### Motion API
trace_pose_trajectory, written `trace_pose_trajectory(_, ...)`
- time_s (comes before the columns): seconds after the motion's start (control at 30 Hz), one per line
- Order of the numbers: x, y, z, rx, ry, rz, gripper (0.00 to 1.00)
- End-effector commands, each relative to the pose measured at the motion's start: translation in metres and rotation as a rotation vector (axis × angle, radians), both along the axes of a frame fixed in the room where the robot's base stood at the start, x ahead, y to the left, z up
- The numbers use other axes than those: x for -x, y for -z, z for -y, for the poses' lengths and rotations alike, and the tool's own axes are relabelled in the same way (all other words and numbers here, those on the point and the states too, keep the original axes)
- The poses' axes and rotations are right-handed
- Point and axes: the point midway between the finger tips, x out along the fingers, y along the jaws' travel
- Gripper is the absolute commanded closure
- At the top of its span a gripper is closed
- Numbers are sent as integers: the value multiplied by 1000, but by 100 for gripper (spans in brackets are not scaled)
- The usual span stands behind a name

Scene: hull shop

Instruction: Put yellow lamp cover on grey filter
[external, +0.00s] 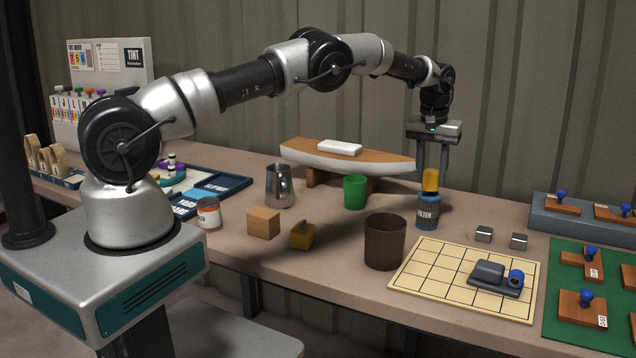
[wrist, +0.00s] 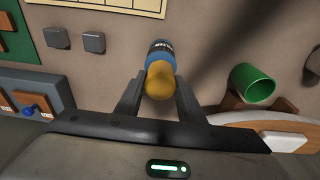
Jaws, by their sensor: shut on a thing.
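The yellow lamp cover (external: 430,179) is between the fingers of my gripper (external: 432,172), which is shut on it. It also shows in the wrist view (wrist: 160,83), between both fingertips. The grey filter (external: 428,213), a small upright can with a blue top and a FILTER label, stands on the bench directly below the cover. In the wrist view the filter (wrist: 160,50) shows just beyond the cover, which hides part of its top. The cover's lower end is at the filter's top; I cannot tell whether they touch.
A green cup (external: 355,192) and a boat hull (external: 345,157) stand left of the filter. A brown cup (external: 385,243) and a gridded board (external: 420,272) are in front. Two small metal cubes (external: 484,234) lie to the right.

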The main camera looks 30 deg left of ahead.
Motion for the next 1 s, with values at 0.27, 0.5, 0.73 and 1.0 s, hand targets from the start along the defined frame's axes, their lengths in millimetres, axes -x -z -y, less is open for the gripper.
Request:
trace_pose_trajectory(0.27, 0, 15, 0, 1, 0, 2, 86)
trace_pose_trajectory(0.5, 0, 19, 0, 1, 0, 2, 62)
trace_pose_trajectory(0.73, 0, 18, 0, 1, 0, 1, 46)
trace_pose_trajectory(1.0, 0, 10, 1, 2, 0, 2, 46)
